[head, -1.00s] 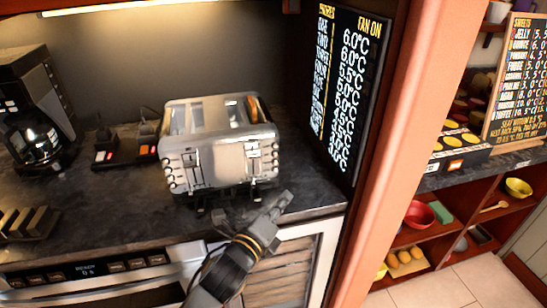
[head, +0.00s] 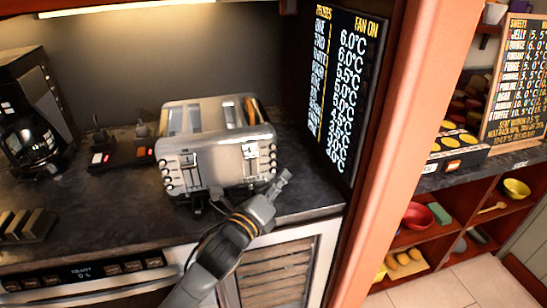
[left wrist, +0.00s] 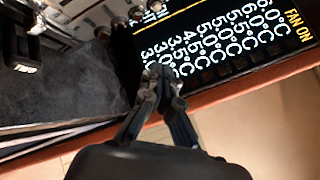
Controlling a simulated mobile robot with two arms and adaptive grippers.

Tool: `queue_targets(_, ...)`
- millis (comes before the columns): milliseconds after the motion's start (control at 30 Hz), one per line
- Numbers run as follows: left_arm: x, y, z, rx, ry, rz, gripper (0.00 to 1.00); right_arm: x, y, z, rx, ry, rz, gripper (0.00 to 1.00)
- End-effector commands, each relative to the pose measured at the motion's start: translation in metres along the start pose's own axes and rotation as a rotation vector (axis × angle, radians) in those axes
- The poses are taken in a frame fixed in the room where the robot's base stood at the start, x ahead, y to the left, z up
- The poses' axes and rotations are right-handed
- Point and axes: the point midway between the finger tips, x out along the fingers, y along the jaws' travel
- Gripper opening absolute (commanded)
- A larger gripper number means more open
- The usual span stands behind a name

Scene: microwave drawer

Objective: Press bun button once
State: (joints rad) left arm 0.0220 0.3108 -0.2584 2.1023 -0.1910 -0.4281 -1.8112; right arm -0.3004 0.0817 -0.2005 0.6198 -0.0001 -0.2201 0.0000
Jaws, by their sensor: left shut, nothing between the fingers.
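The silver toaster (head: 205,160) stands on the dark counter, with bread showing in its right slot. Its front has two levers and a column of small dark round buttons on each side. The right column (head: 267,158) is near my left gripper (head: 282,180); labels are too small to tell which is the bun button. The gripper is shut and empty, its tips just right of and slightly below that column; contact cannot be told. In the left wrist view, the shut fingers (left wrist: 160,85) point toward the menu board, with toaster buttons (left wrist: 135,14) at upper left. My right gripper is not in view.
A black menu board (head: 345,90) stands right of the toaster beside an orange post (head: 405,130). A coffee maker (head: 30,120) is at the left. An oven panel (head: 85,272) lies below the counter edge. Open shelves with bowls are at the right.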

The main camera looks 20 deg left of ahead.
Motion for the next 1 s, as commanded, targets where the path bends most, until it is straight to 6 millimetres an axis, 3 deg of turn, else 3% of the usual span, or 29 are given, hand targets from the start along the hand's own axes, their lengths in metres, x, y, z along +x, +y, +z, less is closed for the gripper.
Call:
queue_targets(400, 0.032, 0.023, 0.023, 0.001, 0.0, 0.001, 0.0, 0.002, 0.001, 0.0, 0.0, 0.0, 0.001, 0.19)
queue_targets(1000, 0.034, 0.025, 0.025, 0.0, 0.0, 0.001, 0.0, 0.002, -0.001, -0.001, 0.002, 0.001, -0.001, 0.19)
